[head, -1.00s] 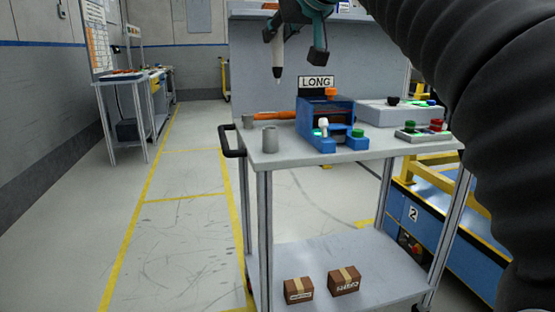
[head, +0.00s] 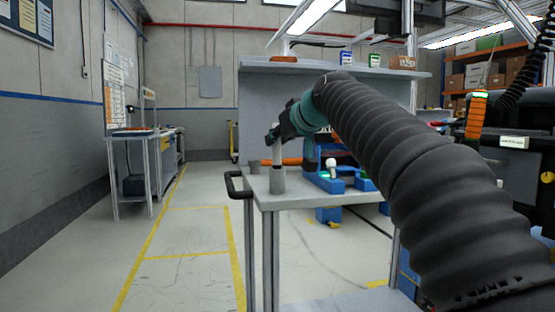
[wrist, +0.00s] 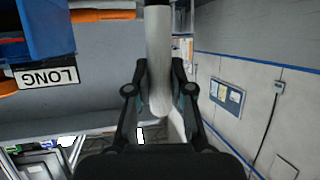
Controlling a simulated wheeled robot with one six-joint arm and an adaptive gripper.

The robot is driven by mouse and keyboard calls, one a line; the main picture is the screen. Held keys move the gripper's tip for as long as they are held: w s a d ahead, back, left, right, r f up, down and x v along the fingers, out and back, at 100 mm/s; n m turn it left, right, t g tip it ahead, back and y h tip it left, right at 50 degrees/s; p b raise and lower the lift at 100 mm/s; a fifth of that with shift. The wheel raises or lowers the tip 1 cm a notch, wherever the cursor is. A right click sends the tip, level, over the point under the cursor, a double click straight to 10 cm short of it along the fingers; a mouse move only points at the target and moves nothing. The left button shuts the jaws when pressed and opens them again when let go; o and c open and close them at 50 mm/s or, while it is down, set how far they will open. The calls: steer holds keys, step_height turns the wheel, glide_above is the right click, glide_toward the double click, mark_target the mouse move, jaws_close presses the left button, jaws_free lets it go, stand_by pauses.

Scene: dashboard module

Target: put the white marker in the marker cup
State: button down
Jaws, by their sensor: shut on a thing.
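The white marker (head: 278,152) is upright in my gripper (head: 280,132) in the head view. It also shows in the wrist view (wrist: 158,60), running between the two fingers, which are shut on it. A grey cup (head: 277,181) stands near the left front corner of the cart top. The marker's lower end meets the cup's rim and is hidden there; it looks inside the cup, but I cannot see whether it touches the bottom. My gripper is just above the cup. The cup's inside is not visible.
The blue module (head: 325,182) with a white knob is to the right. An orange tool (head: 292,162) lies behind. My arm hides the cart's right side.

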mark_target(279, 150)
steer(key=shift+f+b, duration=0.4)
steer(key=shift+f, duration=1.2)
steer(key=shift+f, duration=0.1)
steer(key=c, duration=1)
jaws_free()
steer(key=shift+c, duration=0.2)
steer(key=shift+s+r, duration=0.15)
steer(key=shift+r, duration=0.05)
steer(key=v, duration=1.1)
steer(key=shift+s+d, duration=0.2)
steer(key=shift+s, duration=0.05)
steer(key=shift+r, duration=0.1)
